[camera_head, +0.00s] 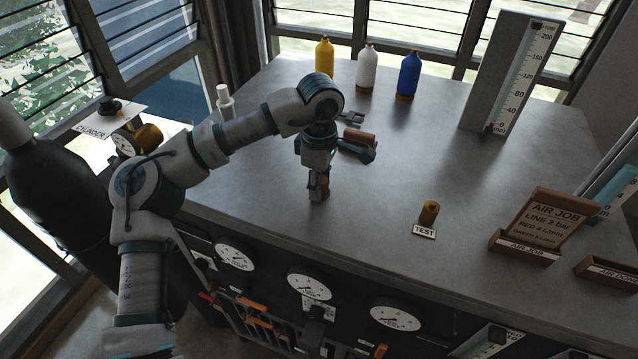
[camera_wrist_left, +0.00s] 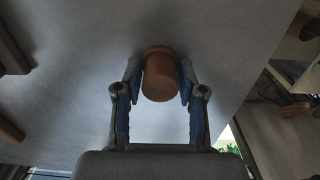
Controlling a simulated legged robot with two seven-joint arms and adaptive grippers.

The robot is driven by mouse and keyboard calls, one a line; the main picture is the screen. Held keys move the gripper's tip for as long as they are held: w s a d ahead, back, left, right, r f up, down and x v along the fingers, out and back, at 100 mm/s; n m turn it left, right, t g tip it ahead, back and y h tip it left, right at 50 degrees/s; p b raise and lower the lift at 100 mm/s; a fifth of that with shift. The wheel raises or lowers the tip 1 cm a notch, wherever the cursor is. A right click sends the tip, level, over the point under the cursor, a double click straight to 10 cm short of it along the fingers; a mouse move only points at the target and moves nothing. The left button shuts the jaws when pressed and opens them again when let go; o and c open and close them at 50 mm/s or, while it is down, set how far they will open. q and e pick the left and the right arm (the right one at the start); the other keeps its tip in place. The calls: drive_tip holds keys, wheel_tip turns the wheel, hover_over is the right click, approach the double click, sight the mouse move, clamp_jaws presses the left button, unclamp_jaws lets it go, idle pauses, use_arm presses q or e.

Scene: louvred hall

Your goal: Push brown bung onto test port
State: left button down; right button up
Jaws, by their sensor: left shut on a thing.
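The brown bung (camera_wrist_left: 160,76) is between the two fingers of my left gripper (camera_wrist_left: 160,88) in the left wrist view, with a finger against each side. In the head view my left gripper (camera_head: 318,188) points down near the front edge of the bench, left of the test port, and a bit of brown shows between its fingers. The test port (camera_head: 429,213) is a short brass-coloured post on the bench, behind a small TEST label (camera_head: 424,231). Nothing covers the port. My right gripper is not in view.
The grey bench (camera_head: 400,150) is clear between my left gripper and the port. Yellow (camera_head: 325,57), white (camera_head: 366,67) and blue (camera_head: 408,75) bottles stand at the back. A tall scale (camera_head: 510,75) stands back right. An AIR JOB card holder (camera_head: 525,248) is right of the port.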

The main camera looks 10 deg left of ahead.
use_arm(q)
drive_tip(key=shift+d+r+p, duration=0.35)
drive_tip(key=shift+r+p, duration=0.1)
drive_tip(key=shift+f, duration=0.1)
drive_tip(key=r+p, duration=0.2)
drive_tip(key=r, duration=0.1)
drive_tip(key=r+p, duration=0.1)
drive_tip(key=shift+a+r+p, duration=0.2)
drive_tip(key=shift+a+p, duration=0.15)
drive_tip(key=shift+d+f, duration=0.1)
drive_tip(key=shift+d, duration=0.05)
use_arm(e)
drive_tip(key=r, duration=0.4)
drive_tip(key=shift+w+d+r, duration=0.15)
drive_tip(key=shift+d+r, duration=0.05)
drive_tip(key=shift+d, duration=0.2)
